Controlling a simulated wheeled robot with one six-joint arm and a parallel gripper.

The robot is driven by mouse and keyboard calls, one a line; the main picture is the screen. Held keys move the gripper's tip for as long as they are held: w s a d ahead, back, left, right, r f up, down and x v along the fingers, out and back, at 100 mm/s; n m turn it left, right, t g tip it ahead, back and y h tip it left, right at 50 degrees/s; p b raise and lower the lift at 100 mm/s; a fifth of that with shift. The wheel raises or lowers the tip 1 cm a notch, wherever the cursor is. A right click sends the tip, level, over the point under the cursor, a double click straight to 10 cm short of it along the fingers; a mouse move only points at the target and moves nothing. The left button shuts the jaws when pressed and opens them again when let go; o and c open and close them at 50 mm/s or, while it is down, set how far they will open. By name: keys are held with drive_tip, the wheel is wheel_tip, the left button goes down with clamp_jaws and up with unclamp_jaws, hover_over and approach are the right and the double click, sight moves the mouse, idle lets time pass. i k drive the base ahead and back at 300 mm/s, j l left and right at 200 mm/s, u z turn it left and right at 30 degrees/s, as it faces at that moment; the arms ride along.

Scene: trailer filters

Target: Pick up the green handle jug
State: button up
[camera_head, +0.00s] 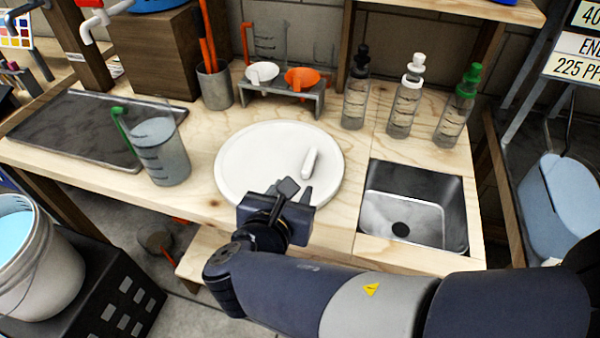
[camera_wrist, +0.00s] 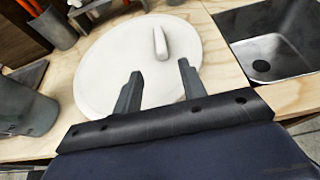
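The green handle jug (camera_head: 162,150) is a clear grey measuring jug with a green handle (camera_head: 124,130) on its left side. It stands upright on the wooden bench, by the right edge of the dark tray. Its body also shows at the left edge of the wrist view (camera_wrist: 22,110), where the handle is out of sight. My gripper (camera_head: 295,190) is over the front edge of the round white board, to the right of the jug and apart from it. In the wrist view my gripper (camera_wrist: 160,80) has its two fingers spread with nothing between them.
The round white board (camera_head: 245,160) bears a small white piece (camera_head: 310,162). A sink (camera_head: 415,205) is at the right, with several bottles (camera_head: 405,100) behind. A holder (camera_head: 215,85), small rack (camera_head: 282,100) and dark tray (camera_head: 70,125) stand around. A bucket (camera_head: 40,265) is front left.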

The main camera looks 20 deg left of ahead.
sight(148, 125)
drive_tip(key=u, duration=3.05)
